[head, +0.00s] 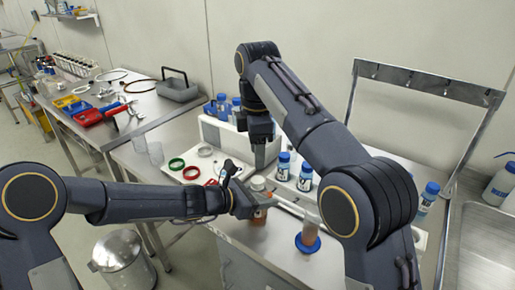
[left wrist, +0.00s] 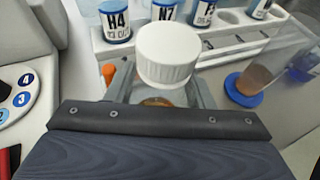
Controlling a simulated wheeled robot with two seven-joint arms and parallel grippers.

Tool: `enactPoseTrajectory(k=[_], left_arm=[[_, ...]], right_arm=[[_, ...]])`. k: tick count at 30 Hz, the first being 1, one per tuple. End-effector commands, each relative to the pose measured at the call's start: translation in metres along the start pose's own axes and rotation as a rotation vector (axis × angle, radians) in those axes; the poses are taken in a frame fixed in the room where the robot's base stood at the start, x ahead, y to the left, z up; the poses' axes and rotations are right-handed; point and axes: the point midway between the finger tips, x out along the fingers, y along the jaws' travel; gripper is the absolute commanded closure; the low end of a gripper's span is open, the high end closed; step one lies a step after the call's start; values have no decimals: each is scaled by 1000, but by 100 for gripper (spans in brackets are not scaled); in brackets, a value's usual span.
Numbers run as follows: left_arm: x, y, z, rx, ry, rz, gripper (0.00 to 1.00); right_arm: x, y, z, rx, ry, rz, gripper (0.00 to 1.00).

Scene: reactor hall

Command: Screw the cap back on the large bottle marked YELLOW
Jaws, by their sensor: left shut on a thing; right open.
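A bottle with orange-brown contents (head: 260,216) stands upright at the front of the bench; its marking is hidden. A ribbed white cap (left wrist: 167,54) sits at its top; I cannot tell how tightly it is seated. It also shows in the head view (head: 257,184). My left gripper (head: 250,203) is shut on the bottle below the cap, with its fingers on both sides in the left wrist view. My right gripper (head: 261,155) points down, open and empty, above and behind the bottle, apart from the cap.
A white rack with blue-capped bottles (head: 305,177) stands just behind and right. A cylinder with a blue base (head: 307,243) stands to the right. A green ring (head: 177,164) and red ring (head: 191,173) lie left. A metal frame (head: 430,84) rises at the back right.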

Motion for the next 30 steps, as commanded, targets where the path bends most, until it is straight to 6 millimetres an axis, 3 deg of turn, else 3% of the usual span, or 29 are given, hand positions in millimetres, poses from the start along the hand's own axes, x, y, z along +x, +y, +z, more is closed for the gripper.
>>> enactPoseTrajectory(k=[15, 27, 30], left_arm=[[0, 0, 0, 0, 0, 0, 100], [0, 0, 0, 0, 0, 0, 100], [0, 0, 0, 0, 0, 0, 100]], right_arm=[[69, -1, 0, 0, 0, -3, 51], [77, 0, 0, 1, 0, -1, 51], [77, 0, 0, 1, 0, -1, 61]])
